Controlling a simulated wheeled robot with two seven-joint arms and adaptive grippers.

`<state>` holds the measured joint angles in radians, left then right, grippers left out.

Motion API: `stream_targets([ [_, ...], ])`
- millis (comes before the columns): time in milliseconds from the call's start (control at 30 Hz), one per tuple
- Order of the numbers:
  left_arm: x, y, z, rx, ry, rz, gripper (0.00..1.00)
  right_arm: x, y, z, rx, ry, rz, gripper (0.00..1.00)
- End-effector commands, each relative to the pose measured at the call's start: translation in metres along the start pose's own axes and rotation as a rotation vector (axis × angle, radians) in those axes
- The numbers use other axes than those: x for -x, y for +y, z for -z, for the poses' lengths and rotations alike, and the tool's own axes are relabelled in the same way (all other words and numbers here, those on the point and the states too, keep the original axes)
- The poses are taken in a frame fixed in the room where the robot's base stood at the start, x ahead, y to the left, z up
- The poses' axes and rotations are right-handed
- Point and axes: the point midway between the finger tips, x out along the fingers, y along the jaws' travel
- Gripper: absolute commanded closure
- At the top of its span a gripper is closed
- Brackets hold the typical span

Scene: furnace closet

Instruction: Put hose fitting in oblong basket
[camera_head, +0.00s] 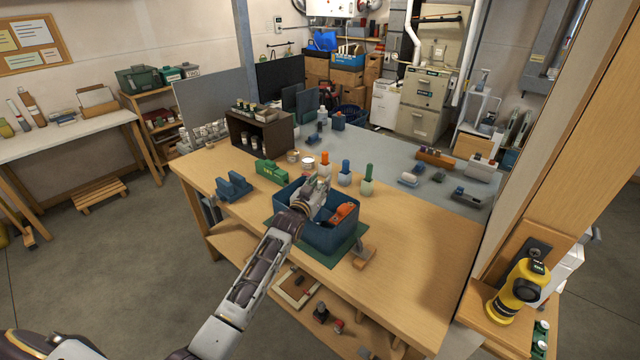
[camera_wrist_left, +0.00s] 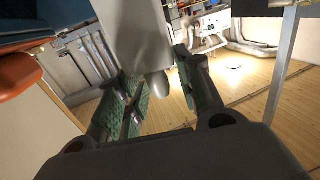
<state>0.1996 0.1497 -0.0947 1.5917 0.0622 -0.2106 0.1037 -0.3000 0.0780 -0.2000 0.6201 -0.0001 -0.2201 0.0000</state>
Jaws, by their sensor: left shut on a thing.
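The blue oblong basket (camera_head: 325,239) stands on a green mat at the front of the wooden workbench. An orange thing (camera_head: 344,212) lies inside it. My left gripper (camera_head: 318,190) is over the basket's back left part, reaching in from the front. In the left wrist view the left gripper (camera_wrist_left: 160,92) is shut on a pale grey thing, seemingly the hose fitting (camera_wrist_left: 135,40), between its green pads. The orange thing (camera_wrist_left: 17,74) and a blue edge show at the left of that view. My right gripper is not in view.
The wooden workbench (camera_head: 410,250) has free room to the right. A green box (camera_head: 269,172), a blue double block (camera_head: 234,187) and several bottles stand behind and beside the basket. A wooden block (camera_head: 364,258) is at its front right. A post with a yellow tool (camera_head: 517,290) rises at the right.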

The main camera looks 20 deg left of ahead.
Motion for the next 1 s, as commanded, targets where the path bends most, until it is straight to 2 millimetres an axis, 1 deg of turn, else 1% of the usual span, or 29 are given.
stream_targets([
  [600,0.001,0.001,-0.015,0.002,-0.009,0.000,0.95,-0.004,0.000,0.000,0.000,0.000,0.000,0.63],
  [633,0.001,0.001,-0.016,0.002,-0.011,0.000,0.64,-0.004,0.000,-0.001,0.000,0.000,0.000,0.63],
  [700,0.001,0.001,-0.017,0.002,-0.013,0.000,0.55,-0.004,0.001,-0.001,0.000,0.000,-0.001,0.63],
  [800,0.001,0.001,-0.018,0.003,-0.015,-0.001,0.42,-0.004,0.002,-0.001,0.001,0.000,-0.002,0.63],
  [1000,0.001,0.001,-0.019,0.003,-0.017,-0.001,0.42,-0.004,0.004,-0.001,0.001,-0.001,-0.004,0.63],
])
